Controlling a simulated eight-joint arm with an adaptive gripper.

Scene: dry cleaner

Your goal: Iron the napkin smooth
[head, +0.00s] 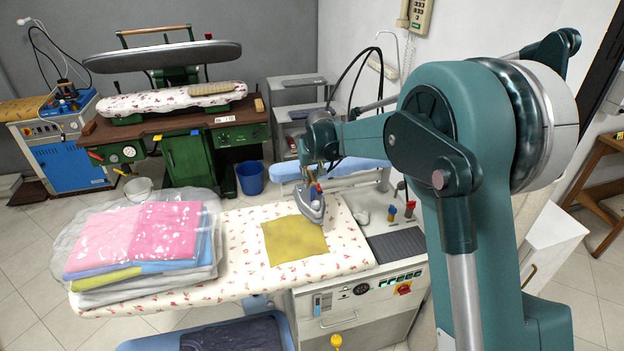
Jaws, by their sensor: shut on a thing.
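A mustard-yellow napkin (293,241) lies spread on the floral-covered ironing board (235,284). An iron (313,205) with a grey metal sole is at the napkin's upper right corner, tilted with its nose pointing down toward the viewer. I cannot tell whether it touches the napkin or the board. My gripper (318,180) is above the iron and shut on it; its fingers are small and partly hidden by the iron and arm.
A plastic-wrapped stack of folded clothes (140,245) fills the board's left end. A dark grey ribbed pad (397,245) lies right of the board, near red- and blue-topped knobs (409,208). A control panel (375,287) is below. A green press (190,155) stands behind.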

